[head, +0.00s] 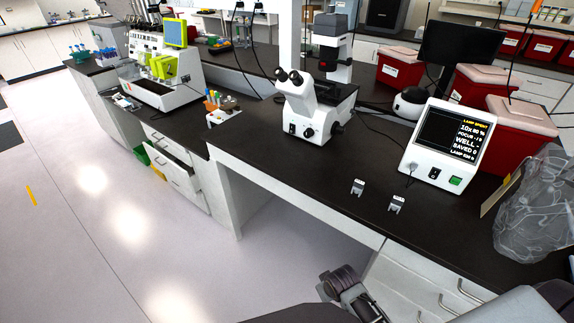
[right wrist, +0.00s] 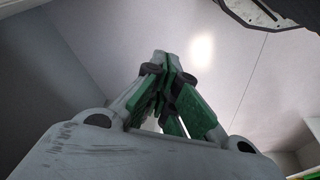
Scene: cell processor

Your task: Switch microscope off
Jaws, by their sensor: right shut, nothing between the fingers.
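The white microscope (head: 312,108) with dark eyepieces stands upright on the black bench, in the middle of the head view. A white control box (head: 409,152) with a lit black screen (head: 453,134) stands to its right, facing me. A green switch (head: 455,181) and a small black switch (head: 434,173) are on the box's lower front. My right gripper (right wrist: 172,72) shows only in the right wrist view; its green-padded fingers are together and empty, with the pale floor behind them. It is away from the microscope and the box. My left gripper is not in view.
Two small grey-white pieces (head: 357,187) (head: 396,204) lie on the black bench top (head: 310,175) in front of the box. A clear plastic bag (head: 536,212) is at the right edge. Red bins (head: 400,68) stand behind. Below the bench is an open knee space.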

